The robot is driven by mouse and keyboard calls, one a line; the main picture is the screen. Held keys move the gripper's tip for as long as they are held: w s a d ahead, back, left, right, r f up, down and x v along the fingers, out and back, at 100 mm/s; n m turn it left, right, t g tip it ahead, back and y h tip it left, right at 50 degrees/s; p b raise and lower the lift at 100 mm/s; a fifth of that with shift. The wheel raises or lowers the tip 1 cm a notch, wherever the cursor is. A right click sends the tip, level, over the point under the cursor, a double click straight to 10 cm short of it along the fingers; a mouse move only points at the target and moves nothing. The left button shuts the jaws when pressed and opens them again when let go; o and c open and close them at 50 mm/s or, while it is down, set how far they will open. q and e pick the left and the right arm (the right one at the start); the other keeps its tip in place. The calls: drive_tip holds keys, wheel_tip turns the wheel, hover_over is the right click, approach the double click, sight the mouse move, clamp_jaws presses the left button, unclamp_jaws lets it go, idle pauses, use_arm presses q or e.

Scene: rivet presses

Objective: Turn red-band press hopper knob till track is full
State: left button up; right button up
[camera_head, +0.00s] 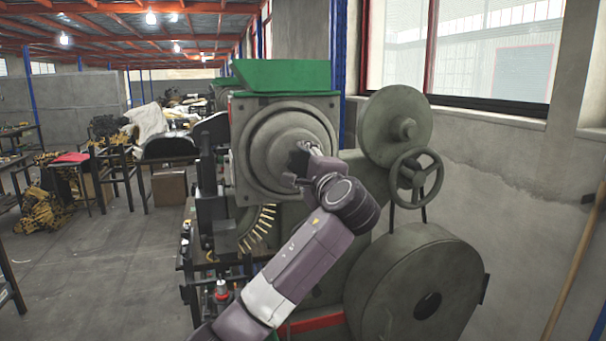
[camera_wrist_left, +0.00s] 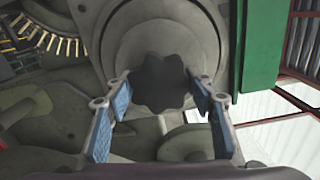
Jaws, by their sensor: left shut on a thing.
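The press hopper (camera_head: 287,120), a grey round drum on a square plate with a green top (camera_head: 282,75), faces me. Its dark scalloped knob (camera_wrist_left: 162,82) is at the drum's centre in the left wrist view; my gripper mostly covers it in the head view. My left gripper (camera_head: 301,160) is shut on the knob, with a blue-padded finger at each side in the left wrist view (camera_wrist_left: 162,88). The curved track (camera_head: 258,228) holds a row of several brass rivets below the hopper; it also shows at upper left in the wrist view (camera_wrist_left: 45,38). A red band (camera_head: 312,326) shows low on the press.
A handwheel (camera_head: 417,174) and large grey wheels (camera_head: 420,285) stand right of my left arm. A concrete wall with windows is at the right, with a wooden pole (camera_head: 575,265) leaning there. Open floor (camera_head: 90,265) lies at the left.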

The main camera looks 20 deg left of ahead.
use_arm(q)
drive_tip(key=shift+f+n+b, duration=0.2)
drive_tip(key=shift+n+b, duration=0.15)
drive_tip(key=shift+n, duration=0.25)
drive_tip(key=o, duration=1.2)
drive_tip(key=shift+r, duration=0.15)
drive_tip(key=shift+s, duration=0.1)
drive_tip(key=v, duration=1.2)
